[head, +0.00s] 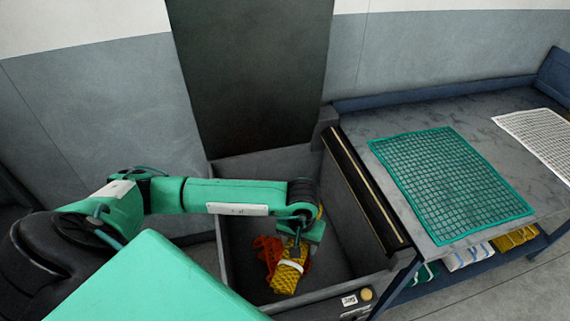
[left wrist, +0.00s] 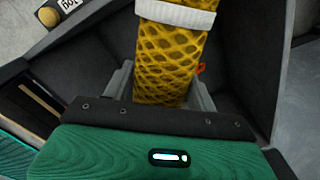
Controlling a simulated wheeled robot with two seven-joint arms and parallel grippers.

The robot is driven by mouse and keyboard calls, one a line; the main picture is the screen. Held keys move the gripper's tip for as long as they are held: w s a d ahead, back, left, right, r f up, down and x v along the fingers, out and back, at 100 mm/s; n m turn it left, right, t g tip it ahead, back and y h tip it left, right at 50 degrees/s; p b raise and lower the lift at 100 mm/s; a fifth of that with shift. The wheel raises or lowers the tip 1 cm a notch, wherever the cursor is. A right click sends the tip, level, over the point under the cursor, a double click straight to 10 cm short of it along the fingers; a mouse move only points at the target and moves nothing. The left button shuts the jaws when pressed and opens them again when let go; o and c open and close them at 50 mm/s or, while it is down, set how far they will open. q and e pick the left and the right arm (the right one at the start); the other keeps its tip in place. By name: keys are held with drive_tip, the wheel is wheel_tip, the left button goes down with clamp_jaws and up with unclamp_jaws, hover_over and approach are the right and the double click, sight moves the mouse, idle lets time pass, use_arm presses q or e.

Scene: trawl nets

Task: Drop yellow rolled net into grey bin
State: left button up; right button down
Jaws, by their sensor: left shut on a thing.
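The yellow rolled net (head: 285,280) has a white band around it. It hangs tilted inside the opening of the grey bin (head: 345,230); from the head view I cannot tell how high it is above the floor of the bin. My left gripper (head: 298,248) reaches in over the bin and is shut on the yellow net. In the left wrist view the net (left wrist: 168,60) lies between the two grey fingers of the gripper (left wrist: 160,88). My right gripper is not in view.
An orange-red net (head: 268,250) is in the bin beside the yellow one. The bin's dark lid (head: 250,70) stands open behind. On the right, a table (head: 385,125) bears a green flat net (head: 450,185) and a white one (head: 540,135). Rolled nets (head: 468,255) lie on its lower shelf.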

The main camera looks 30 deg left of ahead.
use_arm(q)
drive_tip(key=w+a+n, duration=0.1)
drive_tip(key=n, duration=0.1)
drive_tip(key=w+n+p, duration=0.1)
drive_tip(key=n, duration=0.1)
drive_tip(key=w+a+n, duration=0.1)
drive_tip(key=w+n, duration=0.1)
drive_tip(key=n, duration=0.1)
drive_tip(key=shift+a, duration=0.35)
drive_tip(key=w+a+r+n+p, duration=0.5)
drive_tip(key=a+n, duration=0.1)
drive_tip(key=n, duration=0.7)
drive_tip(key=w+a+r+n+p, duration=0.4)
drive_tip(key=w+a+r+n, duration=0.15)
drive_tip(key=n, duration=0.85)
wheel_tip(320, 180, down, 7)
drive_tip(key=b, duration=0.3)
drive_tip(key=shift+w+b, duration=0.25)
drive_tip(key=shift+b, duration=0.05)
drive_tip(key=o, duration=1.4)
